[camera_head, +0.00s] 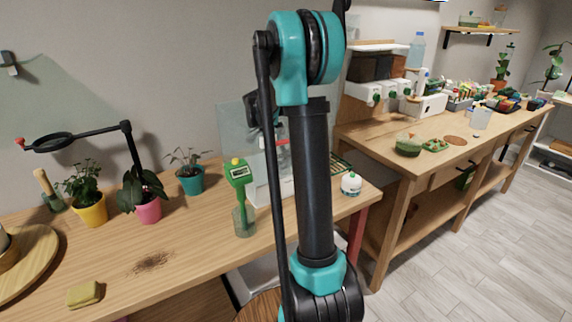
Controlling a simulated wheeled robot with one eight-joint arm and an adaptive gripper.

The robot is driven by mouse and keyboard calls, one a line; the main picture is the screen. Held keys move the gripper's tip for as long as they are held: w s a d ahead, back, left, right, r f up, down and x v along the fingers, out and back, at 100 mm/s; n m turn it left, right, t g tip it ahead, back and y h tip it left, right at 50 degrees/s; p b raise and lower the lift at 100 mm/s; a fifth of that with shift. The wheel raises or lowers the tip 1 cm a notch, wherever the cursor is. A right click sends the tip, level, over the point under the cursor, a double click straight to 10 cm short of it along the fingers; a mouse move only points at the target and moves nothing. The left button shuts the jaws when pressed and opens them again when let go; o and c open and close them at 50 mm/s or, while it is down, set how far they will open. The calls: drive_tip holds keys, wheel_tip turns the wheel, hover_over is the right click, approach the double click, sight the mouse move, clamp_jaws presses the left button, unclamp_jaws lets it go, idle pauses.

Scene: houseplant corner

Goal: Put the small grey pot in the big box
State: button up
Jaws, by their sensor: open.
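I cannot make out a small grey pot for certain. A greyish object (4,243) on the round wooden board at the left edge is cut off, so I cannot tell what it is. No thing is clearly the big box; a pale grey container (262,274), partly hidden by my arm and the table, shows below the table's front edge. My arm rises through the middle of the view and hides part of the table. My gripper is not visible.
The wooden table (205,240) holds a yellow pot (91,212), pink pot (148,211), teal pot (190,181), green meter (239,173) in a glass, sponge (85,294) and spilled soil (151,263). A cluttered workbench (400,150) stands right. The floor (470,275) at right is clear.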

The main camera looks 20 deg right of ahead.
drive_tip(key=v, duration=1.1)
idle(0.6)
